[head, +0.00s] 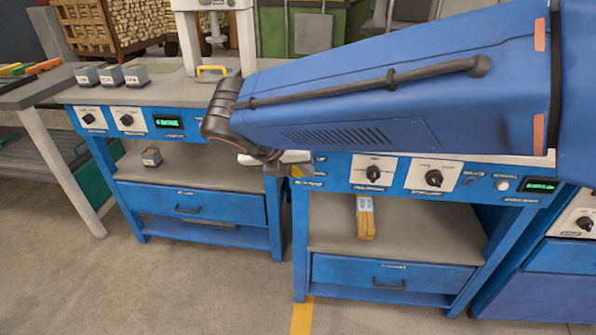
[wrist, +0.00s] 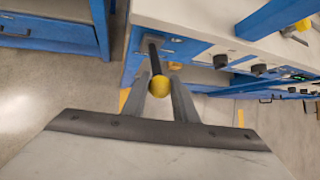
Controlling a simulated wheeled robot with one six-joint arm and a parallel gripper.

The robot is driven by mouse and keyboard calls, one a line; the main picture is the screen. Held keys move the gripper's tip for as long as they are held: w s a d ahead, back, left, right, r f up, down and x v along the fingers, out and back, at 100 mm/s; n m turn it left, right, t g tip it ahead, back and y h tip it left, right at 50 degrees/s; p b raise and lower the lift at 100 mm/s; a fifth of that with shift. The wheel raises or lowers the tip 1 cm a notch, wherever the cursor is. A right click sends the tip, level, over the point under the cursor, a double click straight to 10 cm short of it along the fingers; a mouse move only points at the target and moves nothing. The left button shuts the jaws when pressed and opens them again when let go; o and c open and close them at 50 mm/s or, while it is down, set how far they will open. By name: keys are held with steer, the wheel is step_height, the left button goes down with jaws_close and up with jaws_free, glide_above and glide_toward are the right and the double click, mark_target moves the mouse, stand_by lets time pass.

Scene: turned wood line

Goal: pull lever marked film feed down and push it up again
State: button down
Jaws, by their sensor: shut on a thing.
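A lever with a yellow ball knob (wrist: 159,86) on a dark rod sticks out from a blue machine front in the wrist view. My gripper (wrist: 159,83) has its two grey fingers on either side of the knob and is shut on it. In the head view my gripper (head: 292,165) is at the blue panel edge between two benches, largely hidden behind my blue arm. The lever's marking cannot be read in either view.
Blue panels with black rotary knobs (head: 433,178) and a green display (head: 541,185) run along the right bench. A small bundle of wooden pieces (head: 365,217) lies on its lower shelf. Small boxes (head: 135,76) stand on the left bench. The floor in front is clear.

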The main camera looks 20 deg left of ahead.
steer(key=shift+r, duration=0.1)
steer(key=c, duration=1.4)
jaws_free()
steer(key=shift+c, duration=0.2)
steer(key=v, duration=1.7)
steer(key=shift+d, duration=0.1)
steer(key=w+d+f+m+g, duration=0.1)
steer(key=w+d+f+m, duration=0.3)
steer(key=d, duration=0.6)
steer(key=w+d+f+m+g, duration=0.1)
steer(key=w+d+m, duration=0.2)
steer(key=d+m, duration=0.55)
steer(key=w+d+f+m+g, duration=0.1)
steer(key=w+d+f+m, duration=0.2)
steer(key=d, duration=0.8)
steer(key=s+d+f+m, duration=0.3)
steer(key=d+f+m, duration=0.1)
steer(key=d+m, duration=0.3)
steer(key=s+d+f+m+y, duration=0.1)
steer(key=s+d+f+m, duration=0.3)
steer(key=d+m, duration=0.3)
steer(key=s+d+f+m, duration=0.4)
steer(key=d+m, duration=0.4)
steer(key=m, duration=0.1)
steer(key=shift+s+f+y, duration=0.15)
steer(key=shift+f+y, duration=0.15)
steer(key=shift+f, duration=0.05)
